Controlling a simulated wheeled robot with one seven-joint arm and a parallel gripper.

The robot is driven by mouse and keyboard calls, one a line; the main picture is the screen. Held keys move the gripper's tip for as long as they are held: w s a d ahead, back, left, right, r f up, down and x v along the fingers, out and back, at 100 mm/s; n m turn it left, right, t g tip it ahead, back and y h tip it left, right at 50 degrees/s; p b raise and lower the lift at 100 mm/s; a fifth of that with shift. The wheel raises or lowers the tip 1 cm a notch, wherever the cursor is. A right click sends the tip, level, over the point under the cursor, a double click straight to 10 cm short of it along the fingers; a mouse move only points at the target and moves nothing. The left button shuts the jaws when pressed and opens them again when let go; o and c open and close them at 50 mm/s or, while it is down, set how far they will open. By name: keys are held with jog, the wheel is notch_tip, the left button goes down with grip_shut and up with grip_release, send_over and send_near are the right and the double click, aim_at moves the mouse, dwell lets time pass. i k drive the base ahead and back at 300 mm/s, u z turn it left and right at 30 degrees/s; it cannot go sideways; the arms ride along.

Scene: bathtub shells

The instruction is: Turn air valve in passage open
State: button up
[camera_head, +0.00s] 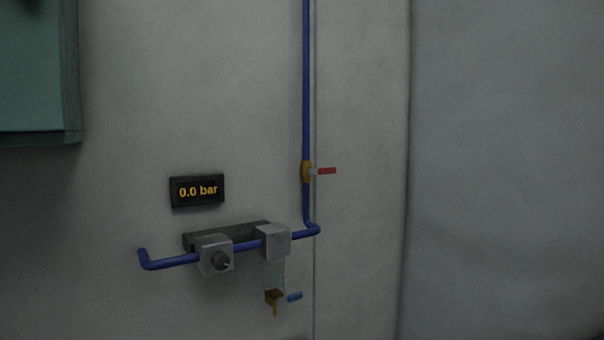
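The air valve (307,171) is a small yellow body on a vertical blue pipe (306,80) on the grey wall. Its red handle (327,171) sticks out to the right, roughly level and across the pipe. A black display (197,191) to the left of the valve reads "0.0 bar" in yellow. My gripper is not in view, and nothing touches the handle.
Below, the blue pipe bends left through a grey block (273,241) and a block with a dark knob (215,256). A brass fitting (274,297) with a blue lever (294,296) hangs beneath. A green box (38,70) juts out at upper left. The wall at right is bare.

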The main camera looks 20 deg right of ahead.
aim_at(327, 170)
jog(key=k, duration=0.6)
jog(key=z, duration=1)
jog(key=i, duration=1.35)
jog(key=u, duration=0.4)
